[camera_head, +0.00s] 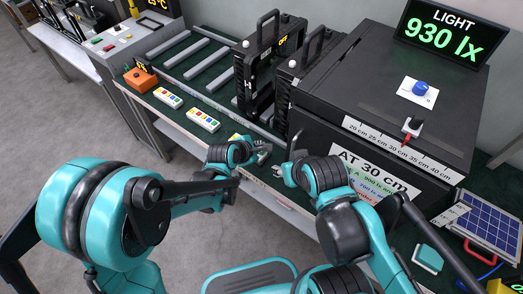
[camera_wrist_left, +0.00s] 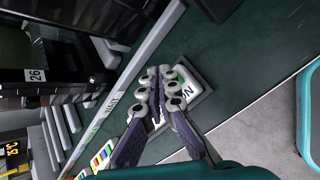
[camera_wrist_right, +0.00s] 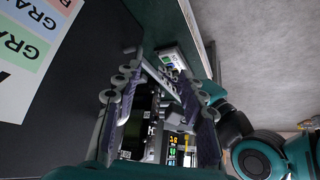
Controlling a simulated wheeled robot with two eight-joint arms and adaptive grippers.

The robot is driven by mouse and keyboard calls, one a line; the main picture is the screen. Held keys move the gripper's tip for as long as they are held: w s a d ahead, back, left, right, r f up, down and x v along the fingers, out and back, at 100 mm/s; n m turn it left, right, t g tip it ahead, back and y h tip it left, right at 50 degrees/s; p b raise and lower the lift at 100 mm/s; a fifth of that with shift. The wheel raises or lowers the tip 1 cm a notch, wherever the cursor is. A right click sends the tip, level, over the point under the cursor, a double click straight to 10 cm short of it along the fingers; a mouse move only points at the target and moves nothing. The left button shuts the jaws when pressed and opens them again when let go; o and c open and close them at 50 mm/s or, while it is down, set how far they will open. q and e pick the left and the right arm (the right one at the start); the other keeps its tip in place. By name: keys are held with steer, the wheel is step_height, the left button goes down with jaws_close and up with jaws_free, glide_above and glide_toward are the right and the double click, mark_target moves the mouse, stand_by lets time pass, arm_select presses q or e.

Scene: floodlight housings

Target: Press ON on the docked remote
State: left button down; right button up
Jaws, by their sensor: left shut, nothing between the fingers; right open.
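The docked remote (camera_wrist_left: 199,92) shows in the left wrist view as a pale block in a dark cradle on the dark green bench top, with a green button marked ON. My left gripper (camera_wrist_left: 163,76) is shut and empty, its fingertips over the remote and hiding part of its face. I cannot tell whether they touch the button. In the head view my left gripper (camera_head: 262,152) is at the bench's front edge and covers most of the remote. My right gripper (camera_head: 281,171) is open beside it, in front of the black box; its fingers (camera_wrist_right: 152,75) show in the right wrist view.
Two coloured-button remotes (camera_head: 203,120) and an orange box (camera_head: 141,78) lie along the front edge. Black housings with handles (camera_head: 261,65) stand behind my left gripper. The large black box (camera_head: 375,85) carries a blue knob (camera_head: 421,89); the light display (camera_head: 445,38) reads 930 lx.

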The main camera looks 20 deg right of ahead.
mark_target(260, 154)
arm_select(q)
steer(key=shift+r, duration=0.15)
step_height(260, 154, up, 5)
steer(key=p, duration=0.3)
steer(key=shift+p, duration=0.4)
stand_by(0.6)
steer(key=s+a+r+m+y, duration=0.2)
steer(key=a+r+m, duration=0.35)
steer(key=a, duration=0.55)
steer(key=s+a+r+m+y, duration=0.2)
steer(key=s+a+m, duration=0.4)
steer(key=a, duration=0.4)
steer(key=s+a+r+m+y, duration=0.2)
steer(key=s+a+m, duration=0.4)
steer(key=a, duration=0.5)
steer(key=shift+s+a+t+y, duration=0.15)
steer(key=shift+s+t+y, duration=0.15)
steer(key=shift+s, duration=0.85)
